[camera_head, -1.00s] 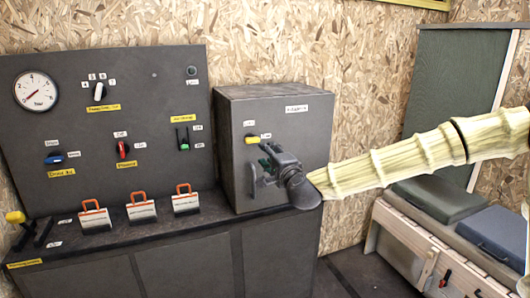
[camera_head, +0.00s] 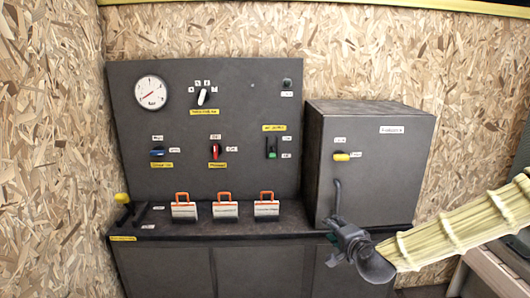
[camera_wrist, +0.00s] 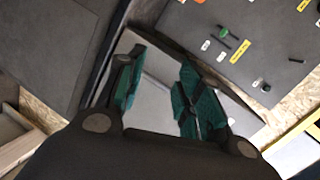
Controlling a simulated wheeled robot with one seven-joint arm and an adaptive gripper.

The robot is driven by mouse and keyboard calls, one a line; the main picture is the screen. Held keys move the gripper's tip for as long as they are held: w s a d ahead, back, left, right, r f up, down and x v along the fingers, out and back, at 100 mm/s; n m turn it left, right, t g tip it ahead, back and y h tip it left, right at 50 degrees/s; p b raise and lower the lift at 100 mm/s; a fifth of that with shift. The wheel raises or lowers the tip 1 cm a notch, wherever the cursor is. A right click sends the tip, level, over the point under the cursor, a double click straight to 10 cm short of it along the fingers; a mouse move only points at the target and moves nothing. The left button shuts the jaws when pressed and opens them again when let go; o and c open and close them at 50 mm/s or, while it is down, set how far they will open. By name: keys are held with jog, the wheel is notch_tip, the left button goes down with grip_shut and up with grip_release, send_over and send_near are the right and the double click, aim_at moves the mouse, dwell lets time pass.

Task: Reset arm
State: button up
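My arm, wrapped in a pale yellow ribbed cover, reaches in from the right in the head view. My gripper (camera_head: 338,246) is at its end, in front of the lower part of the grey cabinet (camera_head: 385,190) and just below its handle (camera_head: 337,198). Whether it touches the cabinet cannot be told there. In the wrist view, the two green-padded fingers of my gripper (camera_wrist: 160,92) stand apart with nothing seen between them. The cabinet door looks closed, with a yellow knob (camera_head: 341,156) above the handle.
A dark control panel (camera_head: 255,110) with a gauge (camera_head: 150,92), knobs and switches stands left of the cabinet. Several orange-handled padlock-like blocks (camera_head: 225,210) sit on the ledge. A yellow-tipped lever (camera_head: 122,200) is at far left. A pale bench (camera_head: 495,270) is at right.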

jog(key=s+a+f+n+g+p, duration=0.15)
jog(key=s+f+n+g, duration=0.25)
jog(key=s+f, duration=0.8)
jog(key=s+a+f+n+g+p, duration=0.1)
jog(key=s+a+f+n+g, duration=0.25)
jog(key=s+f, duration=0.8)
jog(key=s+d+f+n+g, duration=0.2)
jog(key=s+f, duration=0.2)
jog(key=s, duration=0.4)
jog(key=s+d+f+n+g+h+p, duration=0.1)
jog(key=s+d+f+g, duration=0.1)
jog(key=s+f, duration=0.2)
jog(key=s+d+f+n+g+h+p, duration=0.1)
jog(key=s+f+n+g, duration=0.1)
jog(key=s, duration=0.9)
notch_tip(320, 180, down, 2)
jog(key=shift+s+d+f+n+g, duration=0.1)
jog(key=shift+s+d+n+g, duration=0.25)
jog(key=shift+d+g, duration=0.1)
jog(key=shift+c, duration=0.2)
